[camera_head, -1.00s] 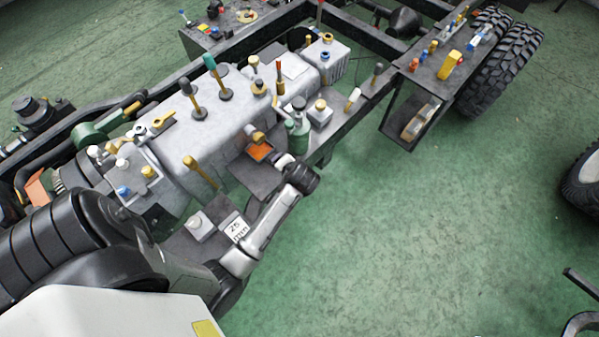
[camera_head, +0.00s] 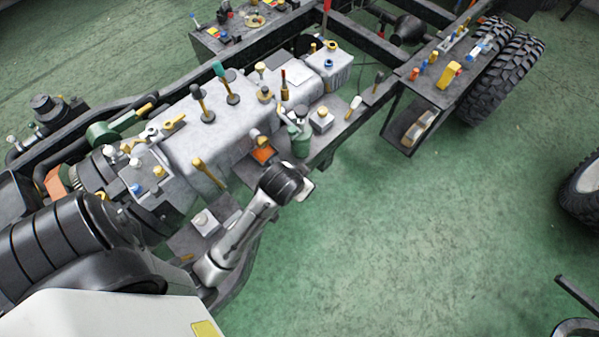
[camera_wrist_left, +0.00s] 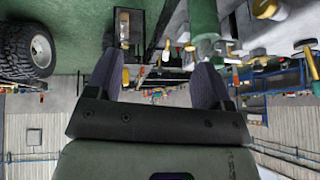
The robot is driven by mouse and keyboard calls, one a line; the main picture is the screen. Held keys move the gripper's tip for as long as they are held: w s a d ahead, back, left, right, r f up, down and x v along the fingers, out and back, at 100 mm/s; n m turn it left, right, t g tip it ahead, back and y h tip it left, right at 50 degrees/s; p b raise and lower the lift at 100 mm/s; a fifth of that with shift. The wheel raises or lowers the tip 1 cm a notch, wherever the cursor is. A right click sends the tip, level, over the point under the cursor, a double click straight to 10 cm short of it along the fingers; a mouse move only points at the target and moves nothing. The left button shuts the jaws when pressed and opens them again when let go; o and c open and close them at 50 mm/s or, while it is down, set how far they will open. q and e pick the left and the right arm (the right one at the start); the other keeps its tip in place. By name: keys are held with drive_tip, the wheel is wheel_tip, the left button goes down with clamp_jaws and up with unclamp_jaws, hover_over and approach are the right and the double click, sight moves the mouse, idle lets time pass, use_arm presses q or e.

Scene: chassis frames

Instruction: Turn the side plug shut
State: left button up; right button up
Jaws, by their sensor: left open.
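My left arm reaches in from the lower left, and its dark wrist (camera_head: 284,184) is beside the near side of the grey gearbox housing (camera_head: 165,118). In the left wrist view my left gripper (camera_wrist_left: 155,76) has its two dark fingers wide apart with nothing between them. A brass-coloured knob (camera_head: 261,141) stands out at the housing's near side above an orange patch (camera_head: 264,154), just beyond the wrist. I cannot tell for sure whether this knob is the side plug. My right gripper is not in view.
A green bottle (camera_head: 300,143) stands close to the wrist on the chassis side; a green cylinder (camera_wrist_left: 203,20) shows in the wrist view. Upright-handled tools (camera_head: 205,103) stand on the housing. A box shelf (camera_head: 410,125) and tyres (camera_head: 502,75) are further right.

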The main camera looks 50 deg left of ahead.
use_arm(q)
drive_tip(key=shift+s+d+r, duration=0.3)
drive_tip(key=shift+d+r, duration=0.15)
drive_tip(key=shift+r, duration=0.15)
drive_tip(key=shift+f, duration=0.1)
